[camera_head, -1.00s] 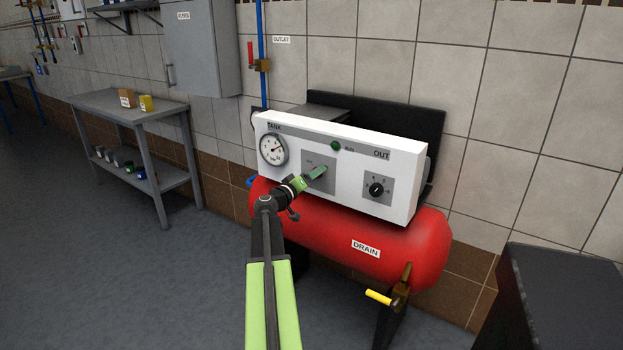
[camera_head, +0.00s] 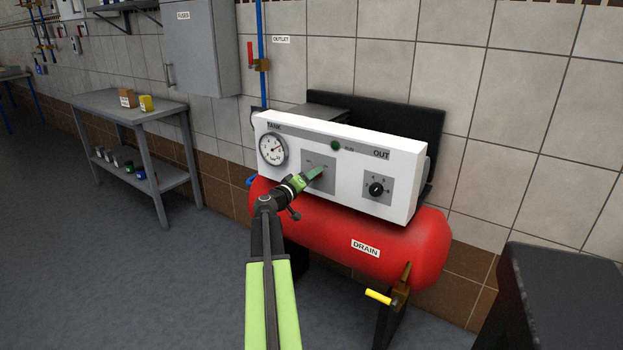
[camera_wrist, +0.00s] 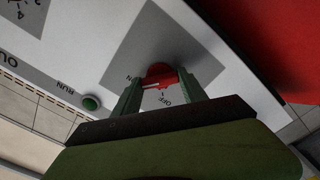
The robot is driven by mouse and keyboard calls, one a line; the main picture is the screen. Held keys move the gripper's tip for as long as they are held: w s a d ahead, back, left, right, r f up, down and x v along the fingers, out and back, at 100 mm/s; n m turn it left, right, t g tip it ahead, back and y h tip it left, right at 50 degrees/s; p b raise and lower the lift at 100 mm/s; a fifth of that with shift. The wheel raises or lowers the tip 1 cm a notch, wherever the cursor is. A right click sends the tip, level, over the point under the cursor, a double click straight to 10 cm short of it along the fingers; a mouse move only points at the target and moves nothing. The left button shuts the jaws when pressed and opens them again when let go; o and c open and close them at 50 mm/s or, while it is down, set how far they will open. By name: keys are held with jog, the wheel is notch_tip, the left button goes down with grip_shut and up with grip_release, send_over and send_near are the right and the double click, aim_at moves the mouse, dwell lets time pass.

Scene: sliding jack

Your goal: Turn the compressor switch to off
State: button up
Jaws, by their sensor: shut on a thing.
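The compressor switch (camera_wrist: 160,72) is a red knob with a white line on a grey plate (camera_head: 328,181) of the white panel. In the wrist view, the knob is between the two green fingers of my gripper (camera_wrist: 161,88), which is shut on it. The white line lies on the knob's left side, near a partly covered label ending in N. The OFF label shows between the fingers, below the knob. In the head view my gripper (camera_head: 314,173) reaches the plate and hides the knob. The knob's exact angle is hard to tell.
The white panel (camera_head: 345,205) also carries a gauge (camera_head: 273,149), a green RUN lamp (camera_head: 336,146) and an OUT dial (camera_head: 376,189). Below is a red tank (camera_head: 400,246) with a yellow-handled drain valve (camera_head: 378,296). A grey workbench (camera_head: 115,105) stands left.

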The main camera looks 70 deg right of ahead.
jog(key=n, duration=0.4)
jog(key=shift+w+d, duration=0.1)
jog(key=n, duration=0.4)
jog(key=shift+n, duration=4.4)
jog(key=o, duration=1.4)
